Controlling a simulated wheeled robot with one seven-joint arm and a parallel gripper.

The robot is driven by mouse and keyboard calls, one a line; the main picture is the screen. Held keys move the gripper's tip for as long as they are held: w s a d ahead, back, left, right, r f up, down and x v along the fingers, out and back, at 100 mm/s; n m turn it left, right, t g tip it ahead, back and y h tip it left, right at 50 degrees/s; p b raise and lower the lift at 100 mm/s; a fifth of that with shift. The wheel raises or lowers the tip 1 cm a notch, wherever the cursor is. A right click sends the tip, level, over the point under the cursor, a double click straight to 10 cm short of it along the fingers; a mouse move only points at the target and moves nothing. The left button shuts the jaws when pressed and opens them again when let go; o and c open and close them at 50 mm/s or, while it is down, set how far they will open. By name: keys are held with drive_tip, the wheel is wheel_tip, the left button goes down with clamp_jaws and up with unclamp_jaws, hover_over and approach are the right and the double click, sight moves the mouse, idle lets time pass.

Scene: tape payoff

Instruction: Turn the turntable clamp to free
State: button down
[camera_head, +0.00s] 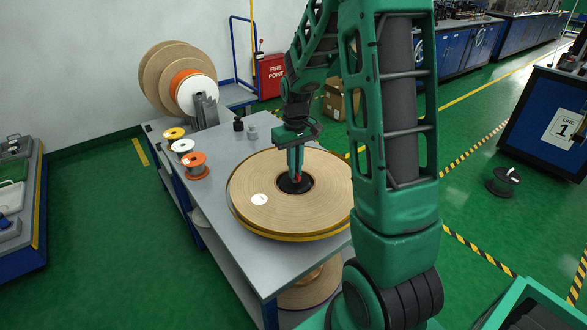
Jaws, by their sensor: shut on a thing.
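The turntable carries a large flat tape reel (240,200) with brown sides, a yellow edge and a white round label, on the grey table (225,250). A black hub (290,187) fills the reel's centre, and a small red part (298,178) shows there, likely the clamp's handle. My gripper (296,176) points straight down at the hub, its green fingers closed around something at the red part. The fingers and arm hide most of the clamp, so its position cannot be told.
Small spools in yellow, white and orange (196,166) stand at the table's left edge. Upright large reels (170,75) stand behind. Small dark and grey items (252,133) sit near the back of the table. Another reel (310,290) lies on the shelf below. My arm covers the right side.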

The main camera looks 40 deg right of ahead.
drive_tip(key=shift+w+r+n, duration=0.15)
drive_tip(key=shift+w+n, duration=0.1)
drive_tip(key=shift+n, duration=0.35)
drive_tip(key=c, duration=1.9)
unclamp_jaws()
drive_tip(key=shift+c, duration=0.2)
drive_tip(key=shift+o, duration=0.5)
drive_tip(key=shift+s, duration=0.15)
wheel_tip(320, 180, up, 11)
drive_tip(key=shift+f, duration=0.2)
